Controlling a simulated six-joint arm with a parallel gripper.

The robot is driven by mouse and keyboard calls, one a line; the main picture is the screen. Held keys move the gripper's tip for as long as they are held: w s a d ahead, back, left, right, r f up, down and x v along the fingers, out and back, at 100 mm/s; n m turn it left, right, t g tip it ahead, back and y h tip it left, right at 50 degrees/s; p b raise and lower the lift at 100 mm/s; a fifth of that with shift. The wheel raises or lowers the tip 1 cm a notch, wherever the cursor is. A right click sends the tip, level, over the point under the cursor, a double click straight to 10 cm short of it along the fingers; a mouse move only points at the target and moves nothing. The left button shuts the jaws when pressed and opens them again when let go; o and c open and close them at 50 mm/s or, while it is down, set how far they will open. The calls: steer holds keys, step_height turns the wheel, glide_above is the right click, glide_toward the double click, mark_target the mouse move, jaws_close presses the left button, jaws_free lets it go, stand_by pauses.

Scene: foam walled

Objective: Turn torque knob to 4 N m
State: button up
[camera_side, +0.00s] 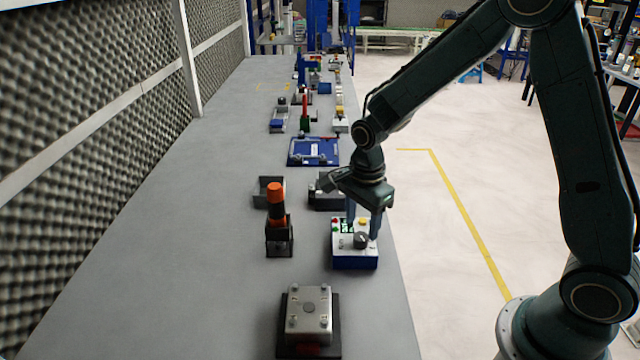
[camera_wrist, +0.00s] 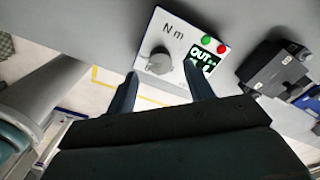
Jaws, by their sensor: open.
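The torque knob (camera_side: 361,240) is a dark grey round knob on top of a white and blue box (camera_side: 354,261) near the table's right edge. In the wrist view the knob (camera_wrist: 159,61) sits on the white panel (camera_wrist: 171,32), below the printed letters "N m". A small display (camera_wrist: 203,57) beside it reads "OUT" with green marks below; its lower part is hidden by a finger. My gripper (camera_side: 363,226) is open, its fingers pointing down over the box. In the wrist view the gripper's fingers (camera_wrist: 162,88) are apart, with the knob beyond them, between their tips and nearer the left one.
A green and a red button (camera_wrist: 214,44) are beside the display. An orange and black tool in a dark stand (camera_side: 277,220) is left of the box. A metal block on a dark base (camera_side: 310,310) is in front. A dark fixture (camera_side: 325,201) stands behind. The table's left side is clear.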

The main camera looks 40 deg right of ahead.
mark_target(361, 236)
steer(key=shift+f, duration=1.8)
steer(key=c, duration=1)
